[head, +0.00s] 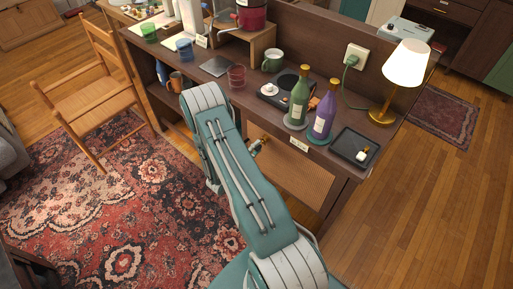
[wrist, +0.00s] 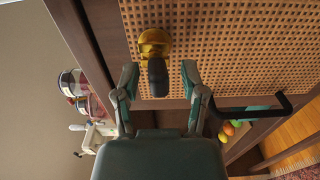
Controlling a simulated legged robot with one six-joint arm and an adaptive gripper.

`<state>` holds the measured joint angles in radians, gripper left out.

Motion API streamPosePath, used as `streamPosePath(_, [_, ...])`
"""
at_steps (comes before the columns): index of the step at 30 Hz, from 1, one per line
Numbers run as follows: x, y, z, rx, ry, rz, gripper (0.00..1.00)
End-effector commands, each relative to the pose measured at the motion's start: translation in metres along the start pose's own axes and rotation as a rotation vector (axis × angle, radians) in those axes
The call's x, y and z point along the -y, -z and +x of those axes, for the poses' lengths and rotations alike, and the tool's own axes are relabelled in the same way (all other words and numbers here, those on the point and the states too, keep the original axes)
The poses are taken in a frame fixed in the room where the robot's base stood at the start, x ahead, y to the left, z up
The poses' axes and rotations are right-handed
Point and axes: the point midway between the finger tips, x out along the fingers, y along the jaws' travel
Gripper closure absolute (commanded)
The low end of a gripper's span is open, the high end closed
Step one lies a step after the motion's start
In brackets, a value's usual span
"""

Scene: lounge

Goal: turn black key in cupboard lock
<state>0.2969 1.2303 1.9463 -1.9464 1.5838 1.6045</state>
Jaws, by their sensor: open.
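The black key (wrist: 158,78) sticks out of a brass lock (wrist: 154,43) on the cupboard's woven-panel door (wrist: 235,45) in the wrist view. My gripper (wrist: 160,72) is open, with one finger on each side of the key. Gaps show between the fingers and the key, so it is not gripped. In the head view, the cupboard door (head: 297,170) is in the front of the wooden counter, partly behind my arm. My arm hides most of the gripper there, and I cannot make out the key clearly.
A black bar handle (wrist: 265,108) is right of the key in the wrist view. The counter top holds a green bottle (head: 299,104), a purple bottle (head: 322,121), a lamp (head: 407,65) and cups. A wooden chair (head: 95,88) stands at left. Floor at right is clear.

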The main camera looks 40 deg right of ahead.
Motion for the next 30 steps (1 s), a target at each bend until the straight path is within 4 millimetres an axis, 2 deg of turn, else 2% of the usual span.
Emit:
streamPosePath(3, [0.0000,0.0000,0.0000,0.000,0.000,0.000,0.46])
streamPosePath(4, [0.0000,0.0000,0.0000,0.000,0.000,0.000,0.50])
streamPosePath(7, [0.0001,-0.0001,-0.0001,0.000,0.000,0.000,0.95])
streamPosePath(8, [0.0001,-0.0001,-0.0001,0.001,0.000,0.000,1.00])
streamPosePath(16, [0.0019,-0.0002,-0.0004,0.000,0.005,-0.012,1.00])
streamPosePath(24, [0.0031,-0.0014,0.0001,-0.001,0.007,-0.244,1.00])
streamPosePath(30, [0.0034,-0.0018,0.0002,-0.001,0.008,-0.270,1.00])
